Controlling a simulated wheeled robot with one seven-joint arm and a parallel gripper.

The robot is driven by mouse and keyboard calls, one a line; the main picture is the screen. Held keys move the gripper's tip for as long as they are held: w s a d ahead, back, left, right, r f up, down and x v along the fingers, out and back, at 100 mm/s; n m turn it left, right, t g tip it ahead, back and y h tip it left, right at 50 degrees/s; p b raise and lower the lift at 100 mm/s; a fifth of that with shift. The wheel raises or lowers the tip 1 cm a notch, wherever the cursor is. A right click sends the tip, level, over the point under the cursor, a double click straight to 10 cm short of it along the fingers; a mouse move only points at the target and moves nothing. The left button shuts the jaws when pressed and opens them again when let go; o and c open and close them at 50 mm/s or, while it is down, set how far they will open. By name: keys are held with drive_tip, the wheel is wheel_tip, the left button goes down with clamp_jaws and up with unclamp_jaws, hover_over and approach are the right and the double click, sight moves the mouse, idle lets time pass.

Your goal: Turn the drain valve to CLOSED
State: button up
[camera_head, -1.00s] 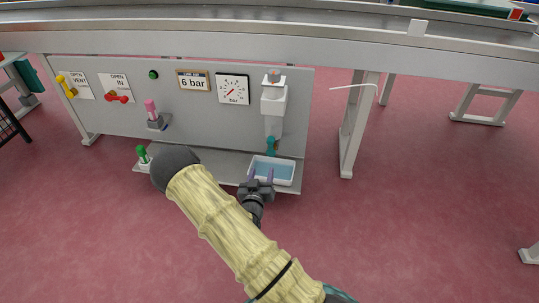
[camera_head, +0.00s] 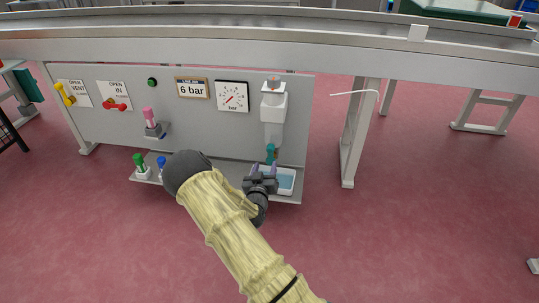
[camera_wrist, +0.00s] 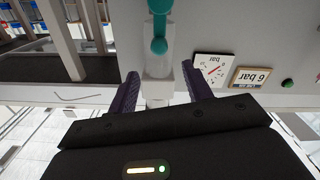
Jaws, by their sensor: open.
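The drain valve is a small teal handle (camera_head: 270,152) at the bottom of a white filter unit (camera_head: 273,105) on the grey panel. It also shows in the wrist view as a teal lever (camera_wrist: 158,25), in a picture that is upside down. My gripper (camera_head: 260,170) is open and empty, just below and in front of the valve, with its purple fingers pointing toward the panel. In the wrist view the fingers (camera_wrist: 160,82) stand apart to either side of the white unit. The lever lies beyond the fingertips and I see no contact.
A white tray of blue liquid (camera_head: 286,181) sits under the valve, partly hidden by my gripper. A pressure gauge (camera_head: 232,96), a yellow valve (camera_head: 66,94), a red valve (camera_head: 115,105) and a pink-topped part (camera_head: 150,117) are on the panel. Green (camera_head: 140,163) and blue (camera_head: 162,164) items stand lower left.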

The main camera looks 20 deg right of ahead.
sight(269, 151)
drive_tip(key=b+x, duration=0.4)
drive_tip(key=x, duration=0.4)
drive_tip(key=shift+w+d+f, duration=0.15)
drive_tip(key=shift+w+d, duration=0.5)
drive_tip(key=shift+w, duration=0.25)
clamp_jaws()
